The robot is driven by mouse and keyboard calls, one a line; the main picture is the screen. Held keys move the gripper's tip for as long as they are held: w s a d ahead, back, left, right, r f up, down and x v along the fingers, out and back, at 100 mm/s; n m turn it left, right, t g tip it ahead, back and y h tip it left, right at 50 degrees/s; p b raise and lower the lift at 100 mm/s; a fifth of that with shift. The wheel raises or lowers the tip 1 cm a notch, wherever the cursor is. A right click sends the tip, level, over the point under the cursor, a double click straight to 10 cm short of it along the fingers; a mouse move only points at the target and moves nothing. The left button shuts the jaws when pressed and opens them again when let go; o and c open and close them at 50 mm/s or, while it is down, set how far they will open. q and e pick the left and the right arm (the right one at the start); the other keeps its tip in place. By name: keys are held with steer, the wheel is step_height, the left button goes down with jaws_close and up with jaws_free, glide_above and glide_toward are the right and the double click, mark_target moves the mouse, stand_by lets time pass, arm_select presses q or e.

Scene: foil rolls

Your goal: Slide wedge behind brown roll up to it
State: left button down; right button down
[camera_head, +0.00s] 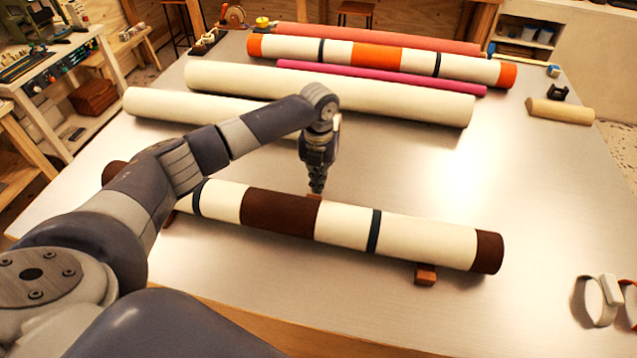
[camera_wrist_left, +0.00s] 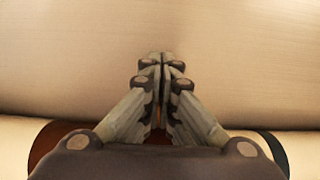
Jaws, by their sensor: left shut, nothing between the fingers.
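The cream roll with brown bands (camera_head: 345,227) lies across the near part of the table. It also shows along the bottom of the left wrist view (camera_wrist_left: 45,143). A small wooden wedge (camera_head: 425,274) sits at its front side near the right end, and another small wooden piece (camera_head: 170,217) shows near its left end. My left gripper (camera_head: 317,188) points down just behind the brown middle band, its fingers shut and empty (camera_wrist_left: 160,62). A small reddish-brown patch shows at its fingertips; I cannot tell whether this is the wedge behind the roll. My right gripper is out of view.
Behind my left gripper lie two cream rolls, the longer one (camera_head: 330,93) farther back. Beyond are a thin pink roll (camera_head: 380,77), an orange-banded roll (camera_head: 380,56) and a coral roll (camera_head: 375,38). A white strap-like object (camera_head: 600,298) lies at right. The table's right side is mostly bare.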

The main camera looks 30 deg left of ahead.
arm_select(q)
step_height(320, 180, up, 11)
steer(key=s, duration=0.1)
steer(key=shift+d, duration=0.15)
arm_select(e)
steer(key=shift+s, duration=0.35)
